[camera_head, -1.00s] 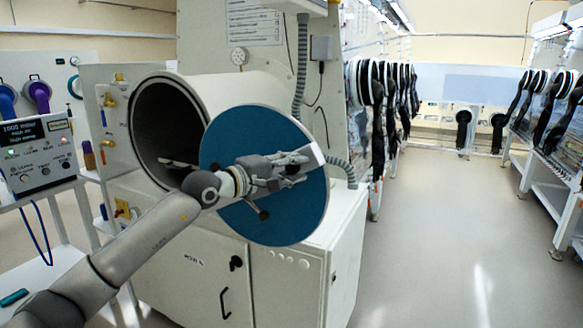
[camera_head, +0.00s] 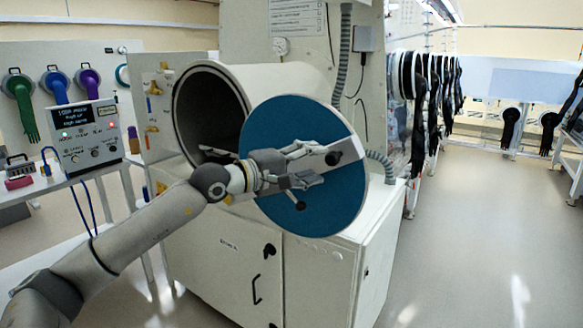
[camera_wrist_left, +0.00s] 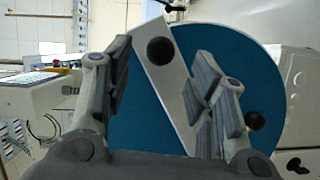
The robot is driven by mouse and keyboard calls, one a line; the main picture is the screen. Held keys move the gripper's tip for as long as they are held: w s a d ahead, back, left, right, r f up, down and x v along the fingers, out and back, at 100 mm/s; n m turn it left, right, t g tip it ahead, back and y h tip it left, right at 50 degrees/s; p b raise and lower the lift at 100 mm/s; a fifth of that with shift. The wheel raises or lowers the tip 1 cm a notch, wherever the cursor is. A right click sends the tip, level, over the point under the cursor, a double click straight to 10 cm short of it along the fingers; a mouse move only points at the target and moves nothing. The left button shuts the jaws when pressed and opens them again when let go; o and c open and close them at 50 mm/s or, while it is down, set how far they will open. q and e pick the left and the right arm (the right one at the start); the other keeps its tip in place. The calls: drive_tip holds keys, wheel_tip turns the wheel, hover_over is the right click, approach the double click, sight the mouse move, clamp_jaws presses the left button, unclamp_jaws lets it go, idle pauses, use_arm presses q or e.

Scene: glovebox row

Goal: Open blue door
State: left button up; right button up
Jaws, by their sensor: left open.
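The blue door (camera_head: 335,205) is a round disc at the mouth of a white cylindrical chamber (camera_head: 290,80). It stands swung out to the right, and the dark opening (camera_head: 205,110) shows. A pale bar (camera_head: 345,152) with black knobs crosses the door's face. My left gripper (camera_head: 318,165) is in front of the door, its fingers open. In the left wrist view the blue door (camera_wrist_left: 150,130) fills the middle, and the bar (camera_wrist_left: 172,85) lies between the spread fingers. I cannot tell whether they touch it. My right gripper is not in view.
A control box (camera_head: 88,135) stands on a white table at the left, with coloured gloves (camera_head: 55,85) behind. A white cabinet (camera_head: 240,260) supports the chamber. Black gloves (camera_head: 420,95) hang along the row at the right. The floor (camera_head: 480,240) at the right is clear.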

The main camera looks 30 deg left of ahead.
use_arm(q)
drive_tip(key=shift+v, duration=2.85)
